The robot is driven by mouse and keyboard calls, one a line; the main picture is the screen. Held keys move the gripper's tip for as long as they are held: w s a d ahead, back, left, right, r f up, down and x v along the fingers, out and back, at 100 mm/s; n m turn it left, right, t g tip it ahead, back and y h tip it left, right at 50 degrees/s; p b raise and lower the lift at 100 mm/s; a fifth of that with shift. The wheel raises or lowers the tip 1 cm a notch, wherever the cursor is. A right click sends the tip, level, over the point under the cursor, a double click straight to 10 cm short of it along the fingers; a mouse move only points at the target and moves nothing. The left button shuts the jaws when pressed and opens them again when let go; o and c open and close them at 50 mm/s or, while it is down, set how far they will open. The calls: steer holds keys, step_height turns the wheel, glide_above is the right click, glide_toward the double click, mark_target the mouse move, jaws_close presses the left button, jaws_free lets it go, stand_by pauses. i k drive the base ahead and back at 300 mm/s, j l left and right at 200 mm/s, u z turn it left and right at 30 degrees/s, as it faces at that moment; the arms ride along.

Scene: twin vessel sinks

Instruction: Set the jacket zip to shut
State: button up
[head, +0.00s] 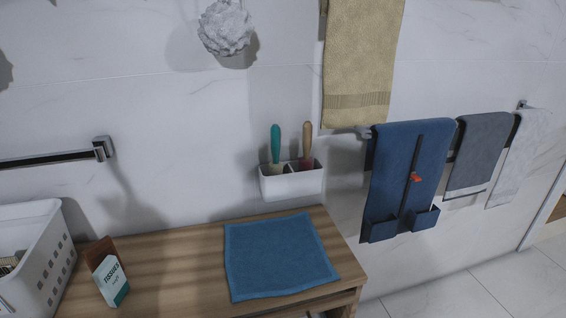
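The jacket (391,160) shows as a blue panel hanging on the wall at the right, with two pocket-like boxes at its lower edge. A dark zip track (407,198) runs down its middle. A small orange-red zip pull (415,178) sits on the track, a little below halfway up the panel. Whether the track is joined or parted above and below the pull is too small to tell. My gripper is not in view, and nothing touches the pull.
Grey towel (475,150) and pale towel (517,155) hang right of the jacket; a beige towel (360,60) hangs above left. A white wall holder (290,182) has two handled tools. The wooden counter (185,265) carries a blue cloth (278,255), tissue box (108,272) and white basket (45,255).

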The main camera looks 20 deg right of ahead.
mark_target(413, 177)
steer(key=z, duration=1.25)
steer(key=i+z, duration=0.2)
steer(key=z, duration=0.15)
steer(key=i+z, duration=0.15)
steer(key=z, duration=0.2)
steer(key=i+j+z, duration=0.15)
steer(key=z, duration=0.2)
